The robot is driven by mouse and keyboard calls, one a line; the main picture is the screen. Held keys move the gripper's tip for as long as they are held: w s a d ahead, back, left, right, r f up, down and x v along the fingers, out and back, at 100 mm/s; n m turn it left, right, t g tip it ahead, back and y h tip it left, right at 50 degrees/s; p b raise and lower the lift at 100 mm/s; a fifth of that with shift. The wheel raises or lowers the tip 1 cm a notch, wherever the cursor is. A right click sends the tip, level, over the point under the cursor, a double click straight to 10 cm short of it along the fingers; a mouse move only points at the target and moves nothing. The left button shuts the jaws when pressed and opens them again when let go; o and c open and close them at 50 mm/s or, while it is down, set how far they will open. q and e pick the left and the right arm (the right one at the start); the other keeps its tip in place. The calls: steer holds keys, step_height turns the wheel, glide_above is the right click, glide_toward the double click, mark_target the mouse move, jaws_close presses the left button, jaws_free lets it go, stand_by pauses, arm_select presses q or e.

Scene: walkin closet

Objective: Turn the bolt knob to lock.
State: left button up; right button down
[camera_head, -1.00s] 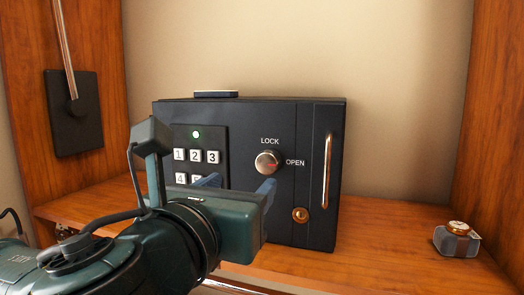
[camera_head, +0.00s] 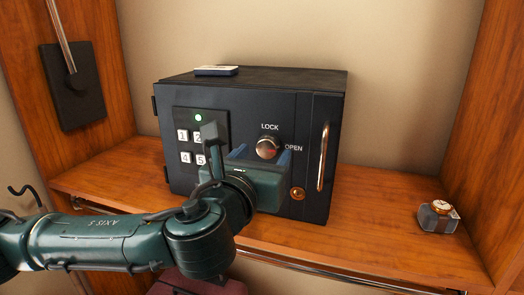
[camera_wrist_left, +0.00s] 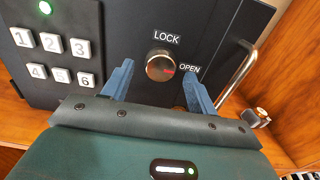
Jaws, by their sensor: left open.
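The bolt knob (camera_head: 267,147) is a round silver knob on the front of a black safe (camera_head: 240,88). It sits below the word LOCK and left of the word OPEN. Its red mark points toward OPEN, which also shows on the knob in the left wrist view (camera_wrist_left: 160,66). My left gripper (camera_head: 262,155) is open in front of the safe. In the left wrist view its two blue fingers (camera_wrist_left: 158,88) stand on either side of and just below the knob, with nothing between them. I cannot tell how far the fingertips are from the safe front. My right gripper is not in view.
The safe has a keypad (camera_wrist_left: 52,57) with a lit green light, a vertical handle (camera_head: 323,157) and a brass button (camera_head: 297,193). A flat dark item (camera_head: 216,71) lies on top. A watch on a grey stand (camera_head: 438,217) is at the shelf's right. Wooden walls flank the shelf.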

arm_select(q)
steer(key=shift+w, duration=0.2)
steer(key=c, duration=1)
